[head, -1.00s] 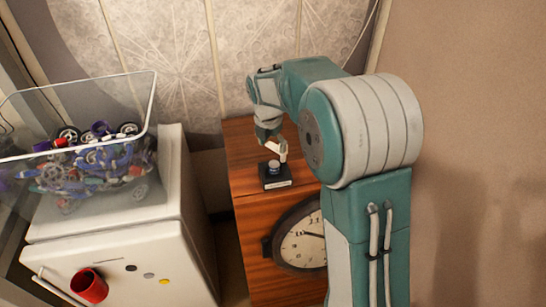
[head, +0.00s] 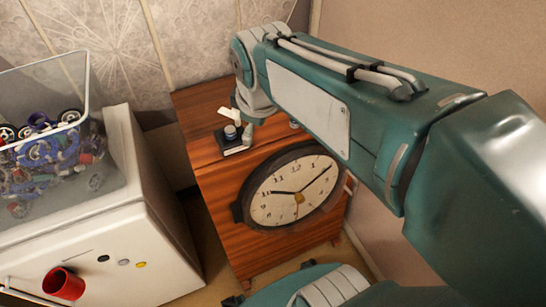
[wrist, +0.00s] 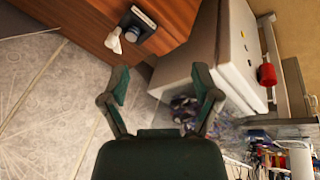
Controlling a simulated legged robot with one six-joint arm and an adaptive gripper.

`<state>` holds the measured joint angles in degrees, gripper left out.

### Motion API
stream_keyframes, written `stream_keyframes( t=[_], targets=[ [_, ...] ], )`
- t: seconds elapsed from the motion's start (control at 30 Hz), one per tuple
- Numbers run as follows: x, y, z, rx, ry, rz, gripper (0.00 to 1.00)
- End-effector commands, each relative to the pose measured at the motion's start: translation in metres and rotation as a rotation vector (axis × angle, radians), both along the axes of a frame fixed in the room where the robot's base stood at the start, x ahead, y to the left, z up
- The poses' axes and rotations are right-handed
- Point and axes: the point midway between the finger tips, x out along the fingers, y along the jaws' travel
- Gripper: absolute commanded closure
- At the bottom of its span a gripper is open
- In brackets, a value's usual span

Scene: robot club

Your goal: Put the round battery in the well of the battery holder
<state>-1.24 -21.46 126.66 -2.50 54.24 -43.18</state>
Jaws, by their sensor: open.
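The battery holder (head: 236,149) is a small black block with a pale label strip, on top of the wooden cabinet. A short round blue-and-silver battery (head: 230,131) stands upright at the holder; I cannot tell how deep it sits in the well. The holder also shows in the wrist view (wrist: 147,34), near the cabinet edge. A small white piece (wrist: 114,41) is beside it. My gripper (wrist: 160,86) is open, with nothing between its fingers, and is apart from the holder. In the head view my arm hides the fingertips.
A clock (head: 293,190) is on the cabinet (head: 200,102) front. A white fridge (head: 135,225) stands to the left, bearing a clear bin (head: 50,95) of wheels and parts. A red cup (head: 64,284) is on its front. A patterned wall is behind.

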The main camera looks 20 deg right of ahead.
Motion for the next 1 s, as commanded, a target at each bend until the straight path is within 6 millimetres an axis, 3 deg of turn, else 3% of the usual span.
stream_keyframes(
  t=[0.03, 0.2, 0.37, 1.0],
  targets=[
    [-0.017, -0.001, 0.001, 0.043, -0.028, -0.099, 0.2],
    [-0.065, -0.001, -0.007, 0.211, -0.095, -0.448, 0.2],
    [-0.09, -0.001, -0.016, 0.323, -0.131, -0.659, 0.2],
    [-0.095, 0.0, -0.019, 0.355, -0.136, -0.719, 0.2]
  ],
)
